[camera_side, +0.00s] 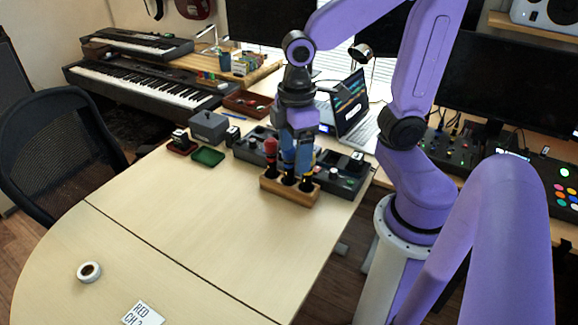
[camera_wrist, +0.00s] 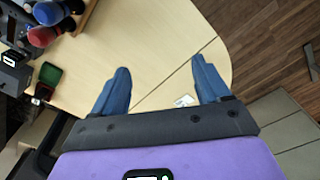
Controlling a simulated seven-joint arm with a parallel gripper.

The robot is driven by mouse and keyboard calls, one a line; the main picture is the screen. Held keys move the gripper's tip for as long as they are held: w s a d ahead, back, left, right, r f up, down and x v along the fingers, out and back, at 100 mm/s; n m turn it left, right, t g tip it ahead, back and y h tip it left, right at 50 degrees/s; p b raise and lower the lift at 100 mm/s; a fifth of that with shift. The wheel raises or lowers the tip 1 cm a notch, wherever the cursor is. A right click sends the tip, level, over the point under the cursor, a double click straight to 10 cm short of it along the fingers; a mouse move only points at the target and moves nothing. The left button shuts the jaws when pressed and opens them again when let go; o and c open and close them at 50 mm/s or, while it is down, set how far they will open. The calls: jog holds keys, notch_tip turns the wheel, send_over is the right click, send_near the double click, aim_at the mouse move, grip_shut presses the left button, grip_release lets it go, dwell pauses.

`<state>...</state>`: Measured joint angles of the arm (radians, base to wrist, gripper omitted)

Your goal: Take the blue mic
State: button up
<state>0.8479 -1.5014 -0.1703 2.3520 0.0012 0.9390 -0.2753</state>
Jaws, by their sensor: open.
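A wooden stand (camera_side: 290,194) holds upright microphones near the table's right edge. A red mic (camera_side: 270,152) is at its left end, and a mic with yellow (camera_side: 307,182) is at its right end. In the wrist view the blue mic head (camera_wrist: 48,13) shows at the top left, beside the red one (camera_wrist: 41,36) and the stand (camera_wrist: 88,12). My gripper (camera_side: 296,158) overlaps the stand in the side view, partly hiding the mics. In the wrist view my gripper (camera_wrist: 161,88) is open, with only tabletop and a small white card between its blue fingers.
A card reading "RED CH 2" (camera_side: 143,313) and a white tape roll (camera_side: 89,272) lie on the table (camera_side: 190,235). A green tray (camera_side: 208,156), a grey box (camera_side: 208,126) and dark audio gear (camera_side: 340,172) are near the stand. The middle of the table is clear.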

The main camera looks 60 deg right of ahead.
jog(key=w+d+m, duration=0.2)
jog(key=w+d, duration=0.7)
jog(key=m, duration=0.2)
send_over(289, 169)
jog(key=d, duration=0.1)
jog(key=f, duration=1.7)
jog(key=shift+w+d, duration=0.3)
grip_shut()
